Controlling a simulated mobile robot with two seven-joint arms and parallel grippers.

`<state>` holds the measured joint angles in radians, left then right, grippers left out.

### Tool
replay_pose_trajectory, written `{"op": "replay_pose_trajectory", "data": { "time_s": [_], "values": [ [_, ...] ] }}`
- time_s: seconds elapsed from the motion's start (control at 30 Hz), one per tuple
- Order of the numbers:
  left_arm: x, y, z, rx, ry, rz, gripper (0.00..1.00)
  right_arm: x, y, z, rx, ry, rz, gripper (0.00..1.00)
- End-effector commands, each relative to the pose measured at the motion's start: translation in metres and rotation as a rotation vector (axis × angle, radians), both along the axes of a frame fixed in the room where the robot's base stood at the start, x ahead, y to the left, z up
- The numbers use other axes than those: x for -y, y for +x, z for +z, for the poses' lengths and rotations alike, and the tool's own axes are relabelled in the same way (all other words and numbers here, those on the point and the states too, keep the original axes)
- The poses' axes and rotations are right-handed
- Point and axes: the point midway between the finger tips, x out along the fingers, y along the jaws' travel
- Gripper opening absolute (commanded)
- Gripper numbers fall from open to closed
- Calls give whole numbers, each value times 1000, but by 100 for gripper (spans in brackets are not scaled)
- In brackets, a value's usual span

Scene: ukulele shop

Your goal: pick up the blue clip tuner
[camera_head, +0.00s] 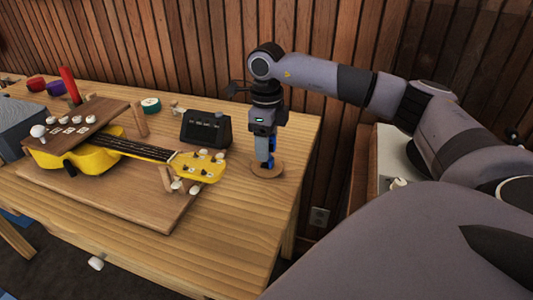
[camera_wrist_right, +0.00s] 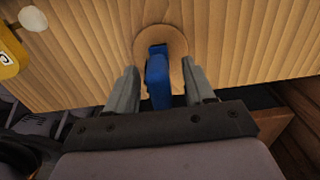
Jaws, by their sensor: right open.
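The blue clip tuner (camera_wrist_right: 158,80) stands on a round wooden disc (camera_head: 267,171) near the right end of the workbench. In the head view only parts of the tuner (camera_head: 271,158) show below my right gripper. My right gripper (camera_head: 265,160) points straight down over the disc. In the right wrist view its two fingers (camera_wrist_right: 160,85) are apart, one on each side of the tuner, with a visible gap on either side. My left gripper is not in view.
A yellow ukulele (camera_head: 85,158) lies on a wooden board (camera_head: 130,203) to the left. A black box-shaped device (camera_head: 206,129) stands just left of my right gripper. A teal roll (camera_head: 151,105) sits further back. A wood-slat wall (camera_head: 200,40) rises behind the bench (camera_head: 235,215).

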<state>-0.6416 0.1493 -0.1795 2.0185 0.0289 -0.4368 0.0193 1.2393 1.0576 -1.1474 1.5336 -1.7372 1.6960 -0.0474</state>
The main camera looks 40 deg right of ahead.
Motion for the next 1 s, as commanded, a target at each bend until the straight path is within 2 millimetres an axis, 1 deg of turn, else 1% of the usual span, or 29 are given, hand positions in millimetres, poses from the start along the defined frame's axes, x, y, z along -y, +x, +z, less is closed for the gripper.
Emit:
{"op": "replay_pose_trajectory", "data": {
  "time_s": [0.03, 0.13, 0.23, 0.4, 0.43, 0.47, 0.5, 0.57, 0.6, 0.87, 1.0],
  "values": [
    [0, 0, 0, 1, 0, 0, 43, 1, -1, -8, -3, 0, -1, 53],
    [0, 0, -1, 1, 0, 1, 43, 0, 0, -18, -1, 0, -1, 53],
    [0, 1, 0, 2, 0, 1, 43, 0, 0, -22, 0, 0, -1, 53],
    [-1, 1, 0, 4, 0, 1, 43, 0, 0, -22, 1, 0, -1, 53],
    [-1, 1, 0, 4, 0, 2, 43, 0, 0, -22, 1, 0, -1, 50],
    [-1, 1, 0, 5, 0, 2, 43, 0, 0, -22, 1, 0, -1, 40],
    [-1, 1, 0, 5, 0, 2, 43, 0, 0, -22, 1, 0, -1, 27],
    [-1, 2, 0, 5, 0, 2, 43, 0, 0, -22, 1, 0, -1, 8],
    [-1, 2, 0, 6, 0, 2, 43, 0, 0, -22, 1, 0, -1, 0],
    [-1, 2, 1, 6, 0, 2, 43, 0, 0, -21, 1, 0, -1, 0],
    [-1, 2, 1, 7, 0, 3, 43, 0, 0, -17, 2, 1, -1, 0]
  ]
}}
